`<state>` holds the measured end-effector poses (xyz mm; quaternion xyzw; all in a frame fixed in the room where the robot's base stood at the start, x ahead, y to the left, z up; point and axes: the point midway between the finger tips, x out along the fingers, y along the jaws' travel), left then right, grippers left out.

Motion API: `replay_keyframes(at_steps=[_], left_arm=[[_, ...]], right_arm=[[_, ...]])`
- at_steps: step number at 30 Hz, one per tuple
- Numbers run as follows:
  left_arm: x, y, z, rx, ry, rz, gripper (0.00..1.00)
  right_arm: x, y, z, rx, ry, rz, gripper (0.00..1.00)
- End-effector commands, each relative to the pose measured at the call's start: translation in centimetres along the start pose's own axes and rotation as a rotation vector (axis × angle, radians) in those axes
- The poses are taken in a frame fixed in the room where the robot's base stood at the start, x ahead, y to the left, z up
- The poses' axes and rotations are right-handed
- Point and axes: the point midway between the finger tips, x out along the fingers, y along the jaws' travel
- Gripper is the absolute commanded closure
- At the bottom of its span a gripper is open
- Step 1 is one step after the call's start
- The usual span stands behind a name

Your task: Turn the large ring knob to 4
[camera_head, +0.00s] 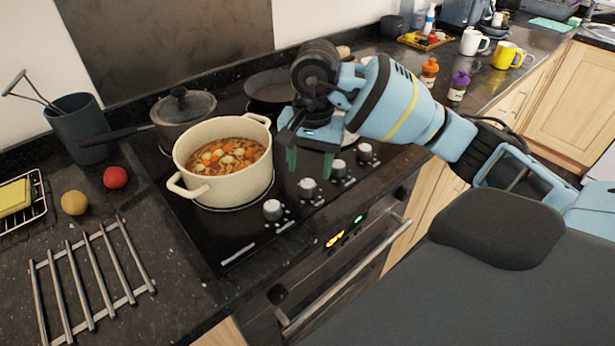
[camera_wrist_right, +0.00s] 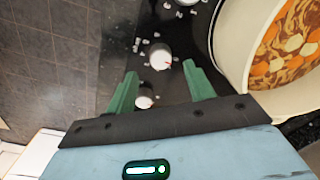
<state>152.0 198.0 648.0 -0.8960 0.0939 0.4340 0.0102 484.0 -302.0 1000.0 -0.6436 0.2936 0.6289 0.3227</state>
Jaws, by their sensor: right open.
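A row of several silver control knobs runs along the front strip of the black hob: a first knob (camera_head: 272,210), a second (camera_head: 307,188), a third (camera_head: 338,168) and a last (camera_head: 365,152). I cannot tell which ring each one serves or read its numbers. My right gripper (camera_head: 309,170) is open and empty, green fingers pointing down over the knob row. Another knob (camera_wrist_right: 144,102) shows nearer the palm. My left gripper is out of view.
A cream pot of soup (camera_head: 226,180) stands on the hob close left of my right gripper. A dark lidded pan (camera_head: 182,115) and a frying pan (camera_head: 268,88) stand behind. An oven handle (camera_head: 345,275) juts out below the knobs. A metal rack (camera_head: 92,280) lies left.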

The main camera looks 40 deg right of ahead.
Motion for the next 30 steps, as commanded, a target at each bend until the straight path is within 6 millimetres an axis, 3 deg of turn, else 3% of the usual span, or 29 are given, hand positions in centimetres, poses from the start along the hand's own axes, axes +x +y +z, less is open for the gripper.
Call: replay_keyframes(at_steps=[3,9,20,30], left_arm=[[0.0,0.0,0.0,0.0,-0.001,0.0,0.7],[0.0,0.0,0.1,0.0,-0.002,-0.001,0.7],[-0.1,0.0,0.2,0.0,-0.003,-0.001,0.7],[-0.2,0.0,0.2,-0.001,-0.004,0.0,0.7]], right_arm=[[1.9,0.1,0.1,0.001,-0.002,0.002,0.47],[3.9,0.0,0.0,0.0,-0.001,-0.001,0.47],[4.4,0.0,0.0,0.0,0.0,-0.002,0.47],[4.3,0.0,0.0,0.001,0.0,-0.002,0.9]])
